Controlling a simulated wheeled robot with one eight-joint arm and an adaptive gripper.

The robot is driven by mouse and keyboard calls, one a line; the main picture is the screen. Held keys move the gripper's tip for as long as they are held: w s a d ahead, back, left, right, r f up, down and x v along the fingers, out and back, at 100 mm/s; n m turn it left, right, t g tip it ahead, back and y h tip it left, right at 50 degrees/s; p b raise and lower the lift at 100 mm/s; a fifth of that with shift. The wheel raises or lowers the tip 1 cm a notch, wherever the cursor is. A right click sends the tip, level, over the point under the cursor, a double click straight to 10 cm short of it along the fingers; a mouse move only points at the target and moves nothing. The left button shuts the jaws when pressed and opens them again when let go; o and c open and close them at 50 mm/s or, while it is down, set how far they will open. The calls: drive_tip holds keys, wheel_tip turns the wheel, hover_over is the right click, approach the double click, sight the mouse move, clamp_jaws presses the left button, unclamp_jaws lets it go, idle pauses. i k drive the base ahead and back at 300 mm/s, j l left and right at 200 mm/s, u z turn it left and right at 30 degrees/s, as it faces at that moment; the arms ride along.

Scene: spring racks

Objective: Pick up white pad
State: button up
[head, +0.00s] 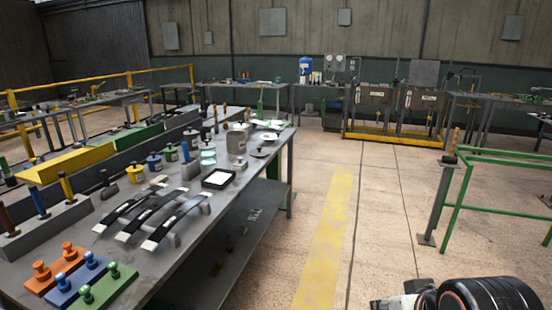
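A white pad (218,178) lies flat inside a dark square frame or tray on the long grey workbench (190,249), near the bench's right edge. Its top face shows clearly, and nothing covers it. A dark, rounded part of my arm with a silvery piece beside it shows at the bottom right, well apart from the bench. My gripper's fingers cannot be made out.
Curved black strips (150,210) lie in front of the pad. Orange (56,268), blue and green knobbed blocks stand at the near end. Jars and white dishes (270,137) stand behind the pad. Open floor (385,230) lies right of the bench, before a green frame (457,200).

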sight(240, 166)
drive_tip(key=i+u, duration=0.1)
drive_tip(key=i, duration=0.95)
drive_tip(key=i+l, duration=0.2)
drive_tip(key=i, duration=0.85)
drive_tip(key=i+l+u, duration=0.1)
drive_tip(key=i+u, duration=0.3)
drive_tip(key=i+l+u, duration=0.25)
drive_tip(key=i+u, duration=0.15)
drive_tip(key=i+l+u, duration=0.4)
drive_tip(key=i, duration=0.1)
